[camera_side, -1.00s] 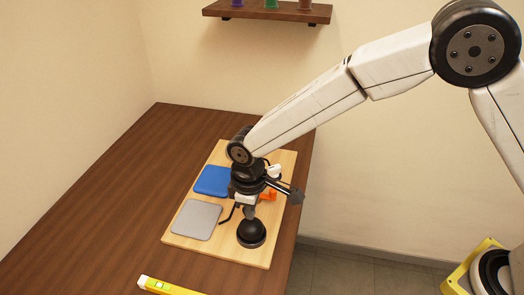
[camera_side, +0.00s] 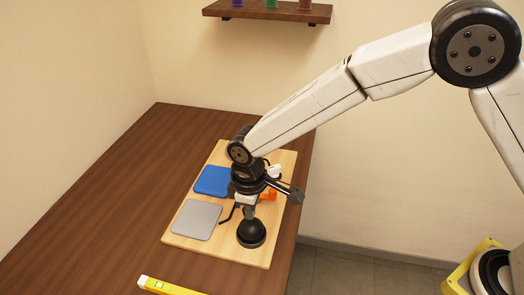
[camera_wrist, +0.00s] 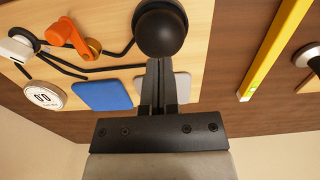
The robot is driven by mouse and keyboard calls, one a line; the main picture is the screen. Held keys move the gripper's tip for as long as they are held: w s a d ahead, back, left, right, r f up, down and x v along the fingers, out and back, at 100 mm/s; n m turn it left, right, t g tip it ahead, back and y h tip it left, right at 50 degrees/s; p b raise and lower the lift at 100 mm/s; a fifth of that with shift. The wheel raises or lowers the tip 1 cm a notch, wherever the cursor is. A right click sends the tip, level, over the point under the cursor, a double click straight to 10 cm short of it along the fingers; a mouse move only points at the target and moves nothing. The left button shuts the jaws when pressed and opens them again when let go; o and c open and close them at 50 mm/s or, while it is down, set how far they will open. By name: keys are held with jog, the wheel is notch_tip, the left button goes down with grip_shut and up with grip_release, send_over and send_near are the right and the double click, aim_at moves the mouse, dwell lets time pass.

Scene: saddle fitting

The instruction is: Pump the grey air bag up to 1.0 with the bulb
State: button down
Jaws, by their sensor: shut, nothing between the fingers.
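The black rubber bulb (camera_side: 251,234) sits at the near right of the wooden board. It also shows at the top of the wrist view (camera_wrist: 160,30). My gripper (camera_side: 250,213) points down with its fingers together and empty, the tips at the top of the bulb; in the wrist view the fingers (camera_wrist: 158,75) end at its edge. I cannot tell how hard they press. The grey air bag (camera_side: 197,219) lies flat left of the bulb, partly hidden by my fingers in the wrist view (camera_wrist: 182,86). A round white gauge (camera_wrist: 42,96) appears to read 0.0.
A blue bag (camera_side: 212,181) lies behind the grey one. An orange valve lever (camera_wrist: 68,36) and black hoses are on the board (camera_side: 190,242). A yellow level (camera_side: 165,286) lies at the near table edge. The table's left side is clear.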

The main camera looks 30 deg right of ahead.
aim_at(251, 222)
jog(key=shift+f, duration=0.45)
jog(key=shift+f, duration=1.55)
jog(key=shift+r, duration=2)
jog(key=shift+f, duration=0.7)
jog(key=shift+f, duration=0.35)
